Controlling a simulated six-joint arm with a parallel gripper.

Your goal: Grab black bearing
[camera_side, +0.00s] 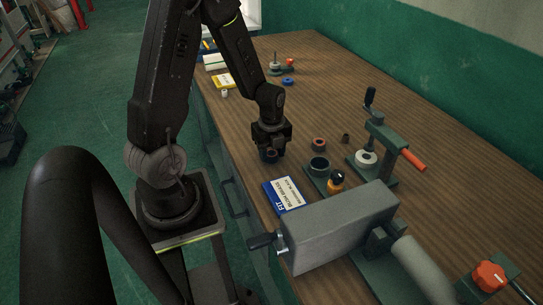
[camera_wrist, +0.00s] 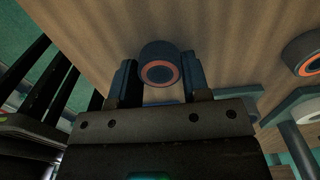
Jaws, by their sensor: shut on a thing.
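The black bearing (camera_wrist: 160,64), a short dark cylinder with an orange ring on its face, sits between the two fingers of my gripper (camera_wrist: 159,77) in the wrist view. The fingers are shut on its sides. In the side view my gripper (camera_side: 270,148) points down over the wooden bench, with the dark bearing (camera_side: 270,157) at its tips, low over the bench top. I cannot tell whether the bearing touches the wood.
Right of my gripper are an orange-faced ring (camera_side: 319,144), a dark cup (camera_side: 319,164) on a green plate and a red-handled press (camera_side: 378,140). A blue-and-white box (camera_side: 285,195) and a grey block (camera_side: 338,228) lie nearer.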

